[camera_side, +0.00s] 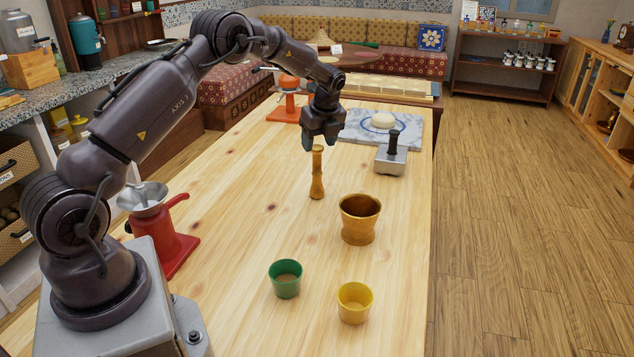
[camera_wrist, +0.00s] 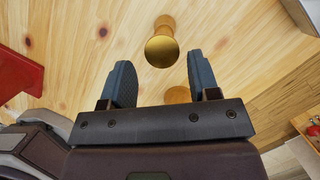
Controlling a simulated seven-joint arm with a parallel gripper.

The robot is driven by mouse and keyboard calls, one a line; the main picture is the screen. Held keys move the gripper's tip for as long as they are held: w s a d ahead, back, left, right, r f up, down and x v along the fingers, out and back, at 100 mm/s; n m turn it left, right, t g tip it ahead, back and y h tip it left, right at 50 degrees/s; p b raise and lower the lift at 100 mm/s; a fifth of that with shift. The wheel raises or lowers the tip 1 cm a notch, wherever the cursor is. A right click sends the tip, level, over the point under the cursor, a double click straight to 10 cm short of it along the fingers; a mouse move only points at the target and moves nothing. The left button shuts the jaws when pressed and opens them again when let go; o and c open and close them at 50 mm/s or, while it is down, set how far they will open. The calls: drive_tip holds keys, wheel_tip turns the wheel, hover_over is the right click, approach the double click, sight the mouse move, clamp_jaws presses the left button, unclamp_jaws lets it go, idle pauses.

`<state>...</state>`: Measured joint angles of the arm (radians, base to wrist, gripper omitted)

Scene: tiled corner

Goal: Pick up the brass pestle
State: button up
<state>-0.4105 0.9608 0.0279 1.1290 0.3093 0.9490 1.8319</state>
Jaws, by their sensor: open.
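The brass pestle (camera_side: 317,175) stands upright on the wooden table in the side view, directly below my gripper (camera_side: 322,142). In the wrist view the pestle (camera_wrist: 162,48) is seen from above, its round top lying between and just beyond the two blue-grey fingertips. My gripper (camera_wrist: 155,75) is open, with its fingers apart and nothing held between them. From the side view, the fingertips are near the pestle's top end; I cannot tell if they touch it.
A brass mortar (camera_side: 360,220) stands right of and nearer than the pestle. A green cup (camera_side: 285,280) and a yellow cup (camera_side: 354,303) stand in front. A red grinder (camera_side: 170,240) is at left. A metal press (camera_side: 391,160) and marble slab (camera_side: 415,128) lie behind right.

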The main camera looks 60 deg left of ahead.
sight(317, 147)
drive_tip(key=x, duration=0.5)
drive_tip(key=shift+w+a+f, duration=0.15)
drive_tip(key=shift+a+f, duration=0.1)
drive_tip(key=shift+c, duration=0.3)
drive_tip(key=shift+r, duration=0.1)
drive_tip(key=c, duration=1)
